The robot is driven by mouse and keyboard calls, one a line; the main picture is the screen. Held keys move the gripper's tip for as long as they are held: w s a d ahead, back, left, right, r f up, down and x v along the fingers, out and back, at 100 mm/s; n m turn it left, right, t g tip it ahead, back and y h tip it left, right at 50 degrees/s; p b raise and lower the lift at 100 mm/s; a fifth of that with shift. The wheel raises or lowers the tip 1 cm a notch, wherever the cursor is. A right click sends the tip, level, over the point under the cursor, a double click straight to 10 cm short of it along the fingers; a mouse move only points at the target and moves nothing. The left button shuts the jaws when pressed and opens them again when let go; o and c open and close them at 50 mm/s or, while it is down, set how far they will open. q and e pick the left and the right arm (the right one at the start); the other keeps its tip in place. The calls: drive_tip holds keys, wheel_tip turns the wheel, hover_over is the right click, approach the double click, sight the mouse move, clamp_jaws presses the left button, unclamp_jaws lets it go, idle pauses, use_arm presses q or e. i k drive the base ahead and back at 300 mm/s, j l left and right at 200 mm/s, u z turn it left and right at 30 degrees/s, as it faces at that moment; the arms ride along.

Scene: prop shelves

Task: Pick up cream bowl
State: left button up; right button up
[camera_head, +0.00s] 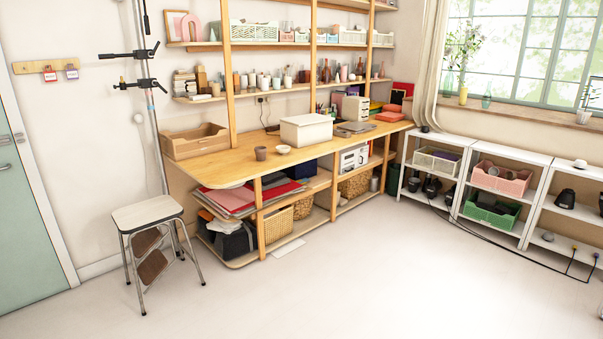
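A small cream bowl (283,149) sits on the wooden desk top (225,170), near its front edge. A brown cup (260,153) stands just left of the bowl, and a cream lidded box (306,130) stands behind it to the right. The bowl looks upright and nothing covers it. Neither of my grippers shows in the head view, and the desk is some distance away across the floor.
A step stool (147,213) stands on the floor left of the desk. White low shelves (485,145) with baskets line the right wall, with a dark cable (480,236) in front. A wooden crate (195,141) sits at the desk's left end. The floor (330,285) ahead is clear.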

sight(283, 151)
drive_tip(key=i, duration=3.3)
